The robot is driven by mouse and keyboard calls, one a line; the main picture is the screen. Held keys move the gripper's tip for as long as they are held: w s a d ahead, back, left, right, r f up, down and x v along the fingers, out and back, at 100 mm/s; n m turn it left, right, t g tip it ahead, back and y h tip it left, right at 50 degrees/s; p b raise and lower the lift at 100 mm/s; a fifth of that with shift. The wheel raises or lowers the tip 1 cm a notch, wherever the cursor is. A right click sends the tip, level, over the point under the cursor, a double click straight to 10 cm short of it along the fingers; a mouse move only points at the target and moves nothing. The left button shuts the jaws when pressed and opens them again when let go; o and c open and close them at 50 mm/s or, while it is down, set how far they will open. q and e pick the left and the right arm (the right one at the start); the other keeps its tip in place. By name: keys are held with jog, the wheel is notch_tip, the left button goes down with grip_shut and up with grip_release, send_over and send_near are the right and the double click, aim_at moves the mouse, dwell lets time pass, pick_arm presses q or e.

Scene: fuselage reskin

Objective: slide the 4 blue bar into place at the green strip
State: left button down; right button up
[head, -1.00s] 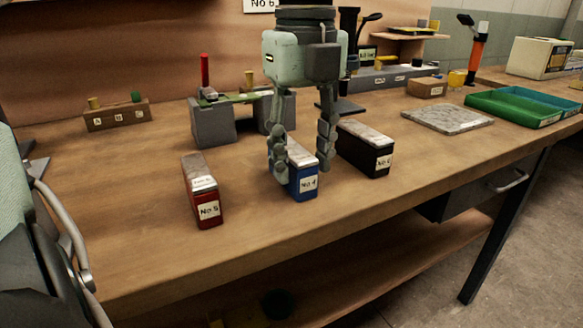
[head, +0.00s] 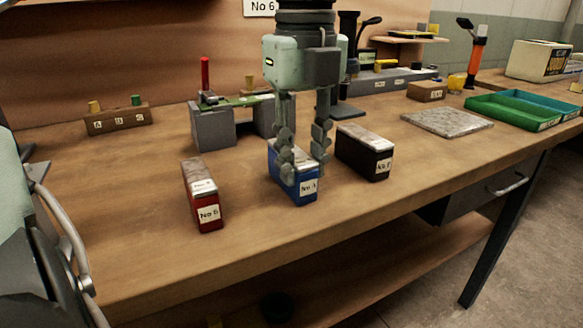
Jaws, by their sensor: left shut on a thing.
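The blue bar (head: 296,193), with a pale metallic top and a label reading No 4, stands on the wooden bench near its front edge. My left gripper (head: 303,166) comes down over it from above. Its fingers are shut on the sides of the blue bar, hiding part of its top. The bar still appears to rest on the bench. The green strip (head: 240,101) lies across two grey blocks behind and to the left of the gripper, partly hidden by it. My right gripper is not in view.
A red bar (head: 206,213) stands to the left and a black bar (head: 366,157) close to the right. A clamp with a red handle (head: 205,73) rises at the strip's left end. A stone plate (head: 447,122) and green tray (head: 520,120) lie right. The front left bench is clear.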

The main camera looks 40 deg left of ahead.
pick_arm(q)
jog(key=shift+w+a, duration=0.1)
jog(key=shift+a, duration=0.05)
jog(key=shift+w+a, duration=0.3)
jog(key=shift+a, duration=0.45)
jog(key=shift+w+a, duration=0.3)
jog(key=shift+a, duration=0.4)
jog(key=shift+w+a, duration=0.3)
jog(key=shift+a, duration=0.45)
jog(key=shift+w+a, duration=0.35)
jog(key=shift+a, duration=0.45)
jog(key=shift+w+a, duration=0.35)
jog(key=shift+a, duration=0.5)
jog(key=shift+w+a, duration=0.35)
jog(key=shift+a, duration=0.45)
jog(key=shift+w+a+p, duration=0.35)
jog(key=shift+w+a, duration=0.15)
jog(key=shift+a, duration=0.7)
jog(key=shift+w+a+p, duration=0.35)
jog(key=shift+w+a, duration=0.1)
jog(key=shift+a, duration=0.8)
jog(key=shift+w+a+p, duration=0.35)
jog(key=shift+w+a, duration=0.15)
jog(key=shift+a, duration=0.7)
jog(key=c, duration=1.3)
grip_release()
